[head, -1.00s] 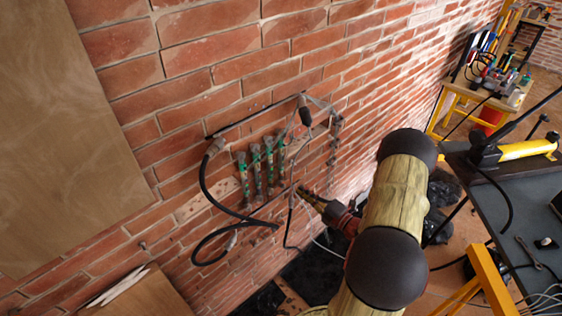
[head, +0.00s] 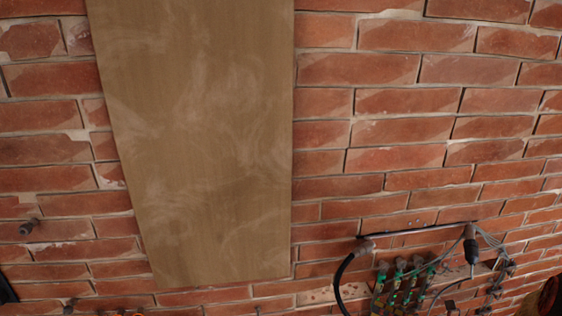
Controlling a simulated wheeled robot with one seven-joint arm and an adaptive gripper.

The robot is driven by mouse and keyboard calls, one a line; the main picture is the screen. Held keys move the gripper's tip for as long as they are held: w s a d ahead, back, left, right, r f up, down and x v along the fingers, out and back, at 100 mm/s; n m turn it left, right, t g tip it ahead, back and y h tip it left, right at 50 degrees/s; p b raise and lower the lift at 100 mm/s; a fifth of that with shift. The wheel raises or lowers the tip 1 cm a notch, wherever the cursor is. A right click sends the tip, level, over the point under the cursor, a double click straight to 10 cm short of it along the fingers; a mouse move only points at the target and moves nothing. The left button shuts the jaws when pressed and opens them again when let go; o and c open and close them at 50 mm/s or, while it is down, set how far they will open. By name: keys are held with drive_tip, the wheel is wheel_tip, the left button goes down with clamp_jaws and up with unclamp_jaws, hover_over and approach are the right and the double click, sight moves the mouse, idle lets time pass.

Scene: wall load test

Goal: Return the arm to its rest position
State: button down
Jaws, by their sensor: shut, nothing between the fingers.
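My gripper is out of the head view. A small dark and yellowish piece at the bottom right corner looks like part of my arm; the rest of the arm is outside the picture. Whether the arm is at rest cannot be seen.
A brick wall (head: 400,130) fills the view. A tall wooden board (head: 200,140) stands flat against it. At lower right are several green-marked fittings (head: 402,280), a black hose (head: 340,280) and a hanging dark handle (head: 471,252).

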drive_tip(key=s+a+r+n+g+h, duration=0.1)
drive_tip(key=s+a+r+n+g, duration=0.2)
drive_tip(key=s+a+n+g, duration=0.45)
drive_tip(key=s+a+r+n+g+h, duration=0.2)
drive_tip(key=s+a+r+n, duration=0.25)
drive_tip(key=a+n, duration=0.55)
drive_tip(key=s+d+r+n+t+h, duration=0.3)
drive_tip(key=s+d+r+n+h, duration=0.2)
drive_tip(key=n, duration=1.4)
drive_tip(key=s+r+h, duration=0.2)
drive_tip(key=s, duration=0.1)
drive_tip(key=shift+s+r+t+h, duration=0.25)
drive_tip(key=shift+r+t+h, duration=0.05)
drive_tip(key=shift+r+t, duration=0.1)
drive_tip(key=shift+d, duration=0.1)
